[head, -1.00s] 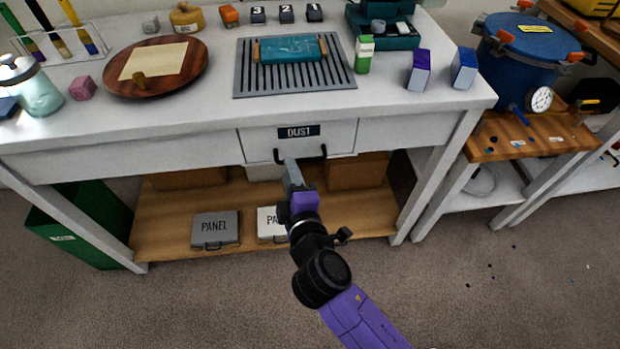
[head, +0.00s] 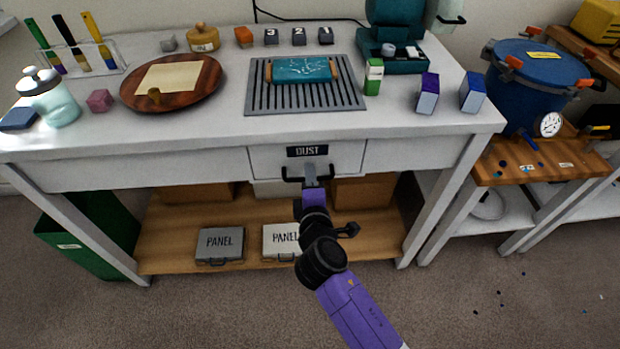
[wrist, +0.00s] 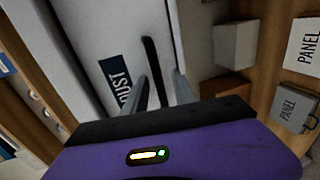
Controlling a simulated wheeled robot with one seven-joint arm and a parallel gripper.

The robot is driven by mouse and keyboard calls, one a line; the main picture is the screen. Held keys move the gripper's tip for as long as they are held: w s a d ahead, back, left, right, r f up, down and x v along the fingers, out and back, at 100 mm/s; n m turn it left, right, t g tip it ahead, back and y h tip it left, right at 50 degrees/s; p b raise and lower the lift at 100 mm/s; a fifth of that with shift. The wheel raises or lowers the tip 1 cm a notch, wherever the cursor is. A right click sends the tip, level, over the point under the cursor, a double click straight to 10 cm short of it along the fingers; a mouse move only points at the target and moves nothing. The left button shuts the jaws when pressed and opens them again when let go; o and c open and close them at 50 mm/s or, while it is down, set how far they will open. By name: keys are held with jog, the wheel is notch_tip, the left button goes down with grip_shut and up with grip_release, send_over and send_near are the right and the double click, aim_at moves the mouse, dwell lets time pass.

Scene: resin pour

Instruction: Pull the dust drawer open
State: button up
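The dust drawer (head: 268,160) is a white front under the workbench top, with a dark "DUST" label (head: 307,151) and a black bar handle (head: 291,179). It looks flush with the bench front. My gripper (head: 310,174) reaches up to the handle's middle in the head view and hides part of it. In the wrist view, the two grey fingers of my gripper (wrist: 162,88) stand apart, with the black handle (wrist: 151,64) running between them. Gaps show beside the bar, so the fingers do not look closed on it. The label (wrist: 119,84) is left of the handle there.
The white bench top (head: 200,125) carries a slotted grille (head: 350,98) with a teal block, and a round wooden board (head: 208,88). Below, a wooden shelf (head: 180,240) holds boxes and two panel cases. A green bin (head: 75,248) stands left.

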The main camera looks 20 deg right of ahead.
grip_shut()
dwell(1.4)
